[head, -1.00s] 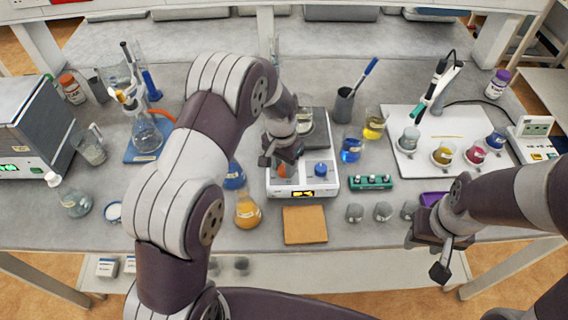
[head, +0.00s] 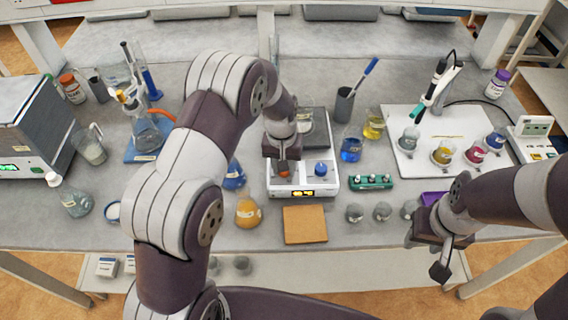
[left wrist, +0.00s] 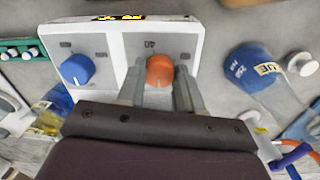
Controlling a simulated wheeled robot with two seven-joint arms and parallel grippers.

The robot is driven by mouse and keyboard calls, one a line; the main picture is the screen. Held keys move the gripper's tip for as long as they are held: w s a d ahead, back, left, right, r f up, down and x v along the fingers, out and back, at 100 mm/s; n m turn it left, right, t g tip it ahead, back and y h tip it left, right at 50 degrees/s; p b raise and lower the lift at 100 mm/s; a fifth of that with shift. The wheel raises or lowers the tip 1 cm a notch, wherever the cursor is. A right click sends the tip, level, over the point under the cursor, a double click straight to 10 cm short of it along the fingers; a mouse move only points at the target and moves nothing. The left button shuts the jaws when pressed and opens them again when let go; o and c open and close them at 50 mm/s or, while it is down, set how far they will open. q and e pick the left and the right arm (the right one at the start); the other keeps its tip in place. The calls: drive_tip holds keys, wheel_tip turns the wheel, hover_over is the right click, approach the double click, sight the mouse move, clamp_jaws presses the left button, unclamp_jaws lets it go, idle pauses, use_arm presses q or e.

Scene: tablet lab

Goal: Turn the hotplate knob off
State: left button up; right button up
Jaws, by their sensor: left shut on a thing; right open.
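The white hotplate (head: 330,187) stands mid-table with a lit yellow display (head: 300,193) on its front. It has an orange knob (left wrist: 160,70) and a blue knob (left wrist: 77,68), with small dial marks around them; the blue one also shows in the head view (head: 321,169). My left gripper (head: 283,168) reaches down over the front of the hotplate. In the left wrist view its fingers (left wrist: 160,88) are shut on the orange knob, one on each side. The display reading is too small to tell. My right gripper (head: 437,254) is open and empty near the front right edge.
A beaker sits on the hotplate's top behind my left gripper. A tan pad (head: 305,225) lies in front. An orange-liquid flask (head: 248,210) stands close on the left, a green rack (head: 371,182) and blue beaker (head: 351,150) on the right.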

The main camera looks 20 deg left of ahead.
use_arm(q)
drive_tip(key=shift+w+r, duration=0.1)
drive_tip(key=shift+r, duration=0.05)
drive_tip(key=o, duration=1)
drive_tip(key=shift+r, duration=0.3)
drive_tip(key=r, duration=0.4)
drive_tip(key=r+b, duration=0.1)
drive_tip(key=r, duration=0.7)
drive_tip(key=shift+s+a, duration=0.2)
drive_tip(key=shift+a, duration=0.1)
